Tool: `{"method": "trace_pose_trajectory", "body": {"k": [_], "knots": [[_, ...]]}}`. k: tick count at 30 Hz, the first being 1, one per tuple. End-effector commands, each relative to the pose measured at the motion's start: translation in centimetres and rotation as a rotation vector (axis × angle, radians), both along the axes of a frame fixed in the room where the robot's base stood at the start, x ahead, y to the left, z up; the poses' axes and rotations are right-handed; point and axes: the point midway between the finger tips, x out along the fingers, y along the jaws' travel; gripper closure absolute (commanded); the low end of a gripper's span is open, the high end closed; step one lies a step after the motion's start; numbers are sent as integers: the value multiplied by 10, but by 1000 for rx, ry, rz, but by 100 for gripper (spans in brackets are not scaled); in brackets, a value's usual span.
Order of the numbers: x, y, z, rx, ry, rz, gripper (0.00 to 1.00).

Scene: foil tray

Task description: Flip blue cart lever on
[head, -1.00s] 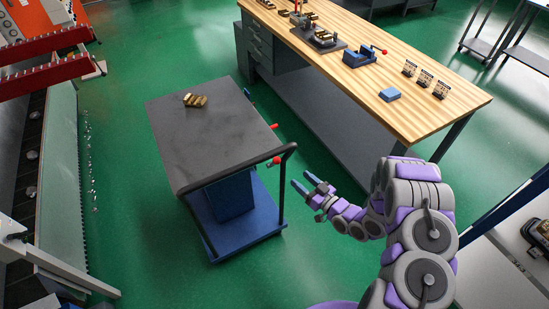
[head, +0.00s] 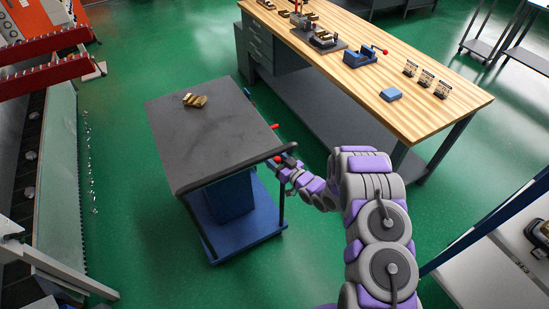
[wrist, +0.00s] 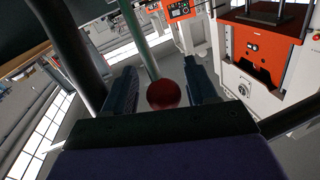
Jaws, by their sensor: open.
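The cart (head: 205,133) has a dark grey top and a blue lower body (head: 231,195). Red-tipped levers show along its right side, one at the middle (head: 274,126) and one near the front corner. The front lever's round red knob (wrist: 163,94) appears between my gripper's two fingers in the wrist view. My gripper (wrist: 159,66) is open, with a finger on each side of the knob and visible gaps. In the head view my gripper (head: 284,162) is at the cart's front right corner by the black handle (head: 238,171), and largely covers that knob.
Brass parts (head: 195,100) lie on the cart top. A wooden workbench (head: 440,118) with a blue block (head: 391,94) and fixtures stands behind, to the right. A dark handle tube (wrist: 70,50) runs close to my left finger in the wrist view. Green floor is open in front.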

Motion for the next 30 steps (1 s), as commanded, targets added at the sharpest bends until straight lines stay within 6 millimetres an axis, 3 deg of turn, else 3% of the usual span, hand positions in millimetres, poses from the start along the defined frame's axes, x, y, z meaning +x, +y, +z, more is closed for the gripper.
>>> {"method": "trace_pose_trajectory", "body": {"k": [9, 27, 30], "knots": [[1, 1, 1, 1, -1, 0, 43], [2, 1, 1, 1, -2, -1, 100], [3, 1, 0, 1, -2, -1, 100]]}}
